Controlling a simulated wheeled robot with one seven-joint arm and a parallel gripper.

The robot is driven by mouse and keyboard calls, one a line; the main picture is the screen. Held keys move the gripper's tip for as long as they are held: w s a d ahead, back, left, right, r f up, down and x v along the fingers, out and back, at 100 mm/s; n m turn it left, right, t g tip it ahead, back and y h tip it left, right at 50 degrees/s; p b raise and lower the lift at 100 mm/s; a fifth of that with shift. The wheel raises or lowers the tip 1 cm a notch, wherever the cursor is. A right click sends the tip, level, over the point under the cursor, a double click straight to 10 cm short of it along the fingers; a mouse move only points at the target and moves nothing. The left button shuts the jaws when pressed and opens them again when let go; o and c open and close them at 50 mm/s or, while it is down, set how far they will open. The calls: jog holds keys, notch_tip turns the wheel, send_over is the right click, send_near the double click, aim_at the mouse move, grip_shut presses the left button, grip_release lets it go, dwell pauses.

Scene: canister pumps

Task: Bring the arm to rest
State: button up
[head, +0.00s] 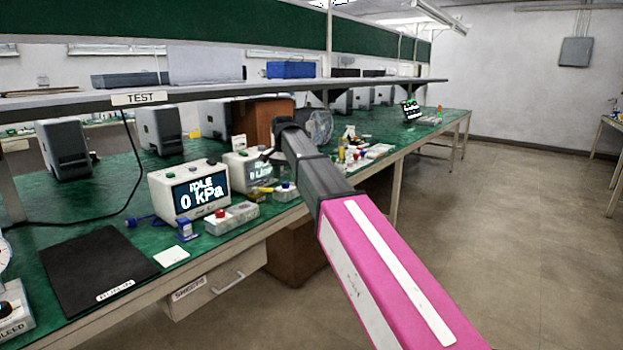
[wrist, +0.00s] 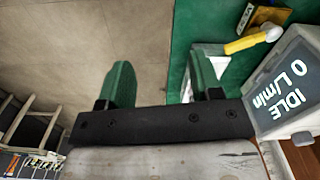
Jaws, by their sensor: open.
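My gripper (wrist: 162,82) is open, with its two green fingers spread apart and nothing between them in the wrist view. My arm, pink then dark grey, reaches up and forward across the head view, its far end over the green workbench (head: 120,222). The fingers are hard to make out there. A flow meter reading "IDLE 0 L/min" (wrist: 290,85) stands to the right of the gripper in the wrist view. It also shows in the head view (head: 240,172), partly behind the arm's end.
A pressure display reading "IDLE 0 kPa" (head: 190,190), a small box with a red button (head: 231,217) and a black mat (head: 95,268) are on the bench. A shelf labelled TEST (head: 139,98) runs above. Open floor (head: 500,220) lies to the right.

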jog(key=s+d+f+n, duration=0.1)
jog(key=s+d+f, duration=0.7)
jog(key=f, duration=0.4)
jog(key=s+d+f+n, duration=0.2)
jog(key=s+d+f, duration=0.7)
jog(key=d+f, duration=0.2)
jog(key=s+d+f+n, duration=0.2)
jog(key=s+d+f, duration=0.6)
jog(key=f, duration=0.6)
jog(key=shift+s+d, duration=0.2)
jog(key=shift+d, duration=0.65)
